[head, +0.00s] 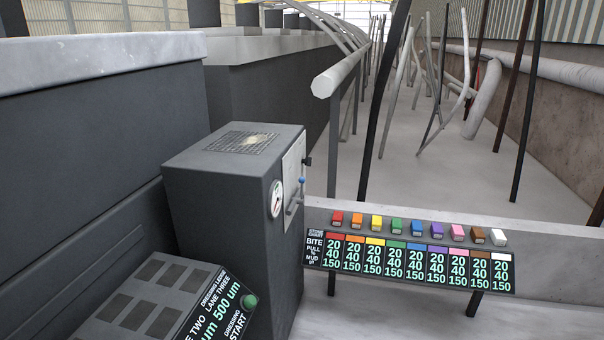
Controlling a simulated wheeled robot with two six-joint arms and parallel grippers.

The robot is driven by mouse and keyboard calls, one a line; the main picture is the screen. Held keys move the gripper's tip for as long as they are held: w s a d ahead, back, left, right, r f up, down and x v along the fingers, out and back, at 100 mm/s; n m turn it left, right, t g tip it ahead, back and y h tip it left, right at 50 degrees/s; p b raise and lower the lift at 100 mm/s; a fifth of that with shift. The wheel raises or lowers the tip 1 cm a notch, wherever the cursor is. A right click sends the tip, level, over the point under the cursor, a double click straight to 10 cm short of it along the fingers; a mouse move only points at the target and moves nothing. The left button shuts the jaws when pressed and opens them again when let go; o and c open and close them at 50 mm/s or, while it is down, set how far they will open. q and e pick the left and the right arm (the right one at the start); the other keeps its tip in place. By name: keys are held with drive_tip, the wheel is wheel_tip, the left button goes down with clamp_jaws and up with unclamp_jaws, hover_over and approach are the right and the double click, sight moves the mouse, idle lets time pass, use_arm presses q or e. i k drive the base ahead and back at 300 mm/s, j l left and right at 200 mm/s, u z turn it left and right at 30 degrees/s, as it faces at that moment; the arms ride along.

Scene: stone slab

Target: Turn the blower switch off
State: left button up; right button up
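On that panel are a small blue-tipped part (302,181), a dark knob (308,161) and a small lever (293,207). I see no label naming a blower switch, and the panel is seen at a steep angle, so I cannot tell which part it is or its position. Neither gripper is in view.
A sloped console (130,312) with a green button (249,301) is at the bottom left. A chart board (410,262) with several coloured blocks stands to the right on legs. A stone-topped dark wall (90,130) fills the left. Poles and pipes crowd the back.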

sight(307, 161)
drive_tip(key=i+l, duration=0.45)
drive_tip(key=i+l+u, duration=0.1)
drive_tip(key=i+l, duration=0.3)
drive_tip(key=l, duration=0.2)
drive_tip(key=i+l, duration=0.45)
drive_tip(key=l, duration=0.15)
